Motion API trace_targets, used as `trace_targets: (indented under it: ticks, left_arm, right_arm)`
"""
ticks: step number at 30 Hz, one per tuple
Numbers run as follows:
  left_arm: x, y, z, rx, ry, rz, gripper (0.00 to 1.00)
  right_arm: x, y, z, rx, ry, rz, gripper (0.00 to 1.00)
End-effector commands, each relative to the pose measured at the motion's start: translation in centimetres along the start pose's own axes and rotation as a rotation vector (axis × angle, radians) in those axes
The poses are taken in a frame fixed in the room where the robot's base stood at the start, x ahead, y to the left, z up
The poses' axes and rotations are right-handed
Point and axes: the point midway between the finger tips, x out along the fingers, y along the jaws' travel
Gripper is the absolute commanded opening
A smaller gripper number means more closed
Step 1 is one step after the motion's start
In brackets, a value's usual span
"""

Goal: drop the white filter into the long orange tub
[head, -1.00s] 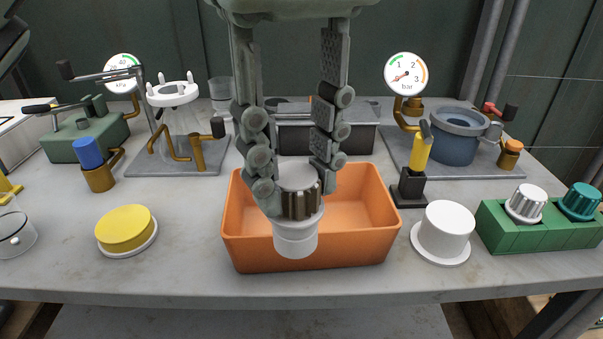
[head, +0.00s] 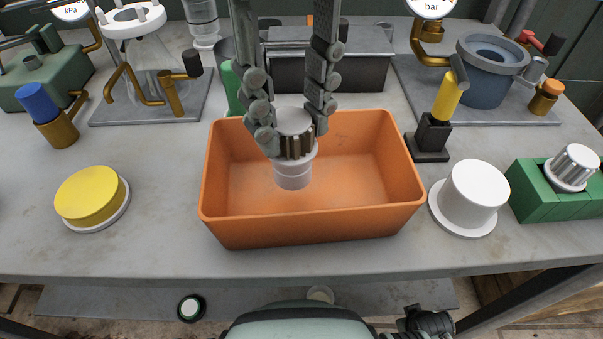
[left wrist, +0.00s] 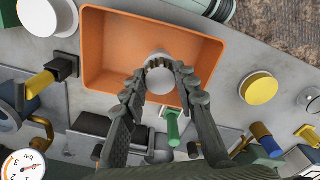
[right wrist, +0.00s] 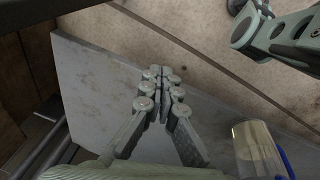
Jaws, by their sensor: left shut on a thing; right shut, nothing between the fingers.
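The white filter (head: 293,176), a white cylinder with a brown ribbed band, is held upright over the long orange tub (head: 312,228). Its lower end shows against the tub's inside; its exact height there is hard to judge. My left gripper (head: 292,142) is shut on it around the band. The left wrist view shows the filter (left wrist: 157,60) between the fingertips, over the orange tub (left wrist: 104,45). The tub shows no other contents. My right gripper (right wrist: 160,76) is shut and empty, away from the tub, and is not seen in the head view.
A yellow round cap (head: 88,195) stands left of the tub. A white round cap (head: 472,193) and a yellow-topped valve (head: 447,97) stand close on its right. A dark box (head: 365,68) and a green cylinder (head: 232,88) are behind. The table front is mostly clear.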

Motion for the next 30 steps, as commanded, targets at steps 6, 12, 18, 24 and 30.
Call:
trace_targets:
  ticks: [6, 12, 18, 24, 30]
  left_arm:
    - [0.6, 0.0, 0.0, -0.001, 0.000, 0.001, 0.00]
    - [0.6, 0.0, 0.0, 0.000, 0.000, 0.001, 0.32]
    - [0.5, 0.0, 0.0, 0.000, 0.000, 0.001, 0.53]
    - [0.6, 0.0, 0.0, 0.000, 0.000, 0.000, 0.53]
    - [-0.7, 0.1, 0.0, 0.000, 0.002, 0.002, 0.53]
  right_arm:
    - [-0.2, 0.4, -1.0, 0.001, 0.015, 0.005, 0.00]
    - [-0.4, 0.5, -1.7, 0.003, 0.025, 0.006, 0.00]
    - [-0.3, 0.5, -1.6, 0.003, 0.022, 0.006, 0.00]
    - [-0.1, 0.2, -0.7, 0.003, 0.008, 0.003, 0.00]
    - [-0.1, 0.1, -0.4, 0.005, 0.004, 0.000, 0.00]
